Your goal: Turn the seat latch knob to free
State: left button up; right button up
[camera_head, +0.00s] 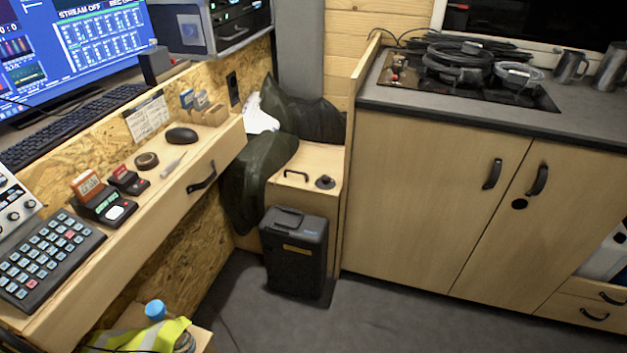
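The seat latch knob (325,182) is a small dark round knob on a flange. It sits on the light wooden top of the seat box (315,160), right of a black bar handle (296,174). The view is too small to tell which way the knob is turned. Neither of my grippers shows in the head view.
A black case (295,253) stands on the floor against the seat box front. Dark green fabric (260,175) drapes over the box's left side. A wooden cabinet (430,200) borders it on the right, a desk (140,220) on the left. Grey floor (380,315) is clear in front.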

aim_at(325, 178)
jog(key=u, duration=0.25)
jog(key=k, duration=0.25)
jog(key=z, duration=0.75)
jog(key=i, duration=1.25)
jog(key=u, duration=0.2)
